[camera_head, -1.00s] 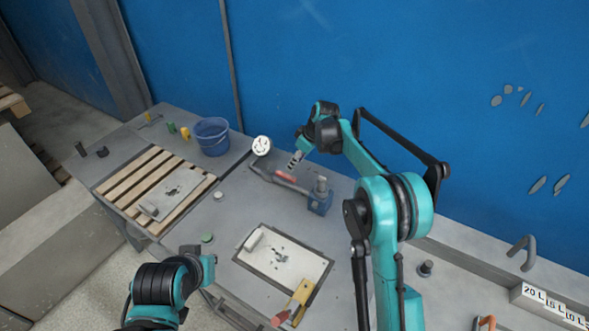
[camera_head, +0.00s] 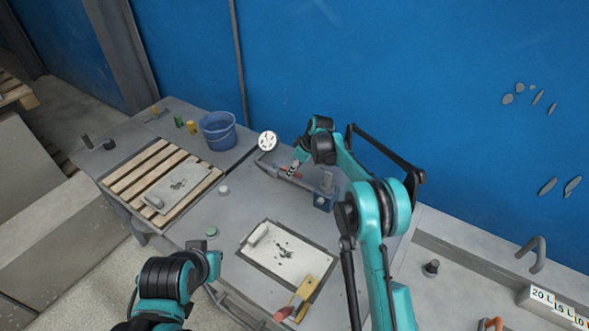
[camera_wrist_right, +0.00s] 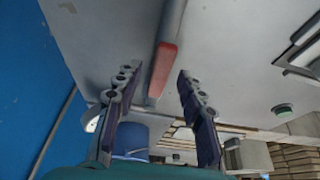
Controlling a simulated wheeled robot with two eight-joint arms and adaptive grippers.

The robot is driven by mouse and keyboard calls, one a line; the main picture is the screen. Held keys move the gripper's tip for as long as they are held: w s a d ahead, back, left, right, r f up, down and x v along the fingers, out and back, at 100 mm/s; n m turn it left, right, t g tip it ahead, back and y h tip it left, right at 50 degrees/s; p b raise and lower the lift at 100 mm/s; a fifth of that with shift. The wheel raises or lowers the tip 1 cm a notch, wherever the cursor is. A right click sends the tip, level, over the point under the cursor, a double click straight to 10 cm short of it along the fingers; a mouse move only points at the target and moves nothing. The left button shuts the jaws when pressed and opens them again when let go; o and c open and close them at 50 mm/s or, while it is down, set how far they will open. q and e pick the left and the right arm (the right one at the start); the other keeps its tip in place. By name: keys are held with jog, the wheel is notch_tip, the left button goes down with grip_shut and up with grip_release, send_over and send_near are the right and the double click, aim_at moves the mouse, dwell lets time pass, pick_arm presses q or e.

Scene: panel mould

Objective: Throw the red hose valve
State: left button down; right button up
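The red hose valve handle (camera_head: 284,173) lies along a grey pipe at the back of the table, between a round white gauge (camera_head: 267,140) and a blue fitting (camera_head: 324,201). My right gripper (camera_head: 292,172) is right at the handle and partly covers it. In the right wrist view the red handle (camera_wrist_right: 162,72) shows between the two spread fingers of my right gripper (camera_wrist_right: 156,80), with a gap on each side. It is open and empty. My left gripper (camera_head: 213,264) is low over the table's front edge, far from the valve; its fingers are not clear.
A framed white panel (camera_head: 282,250) with a yellow-handled tool (camera_head: 305,292) lies in front of the valve. A blue bucket (camera_head: 218,131) and a slatted wooden pallet (camera_head: 145,170) are at left. A blue wall (camera_head: 400,70) stands close behind the table.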

grip_shut()
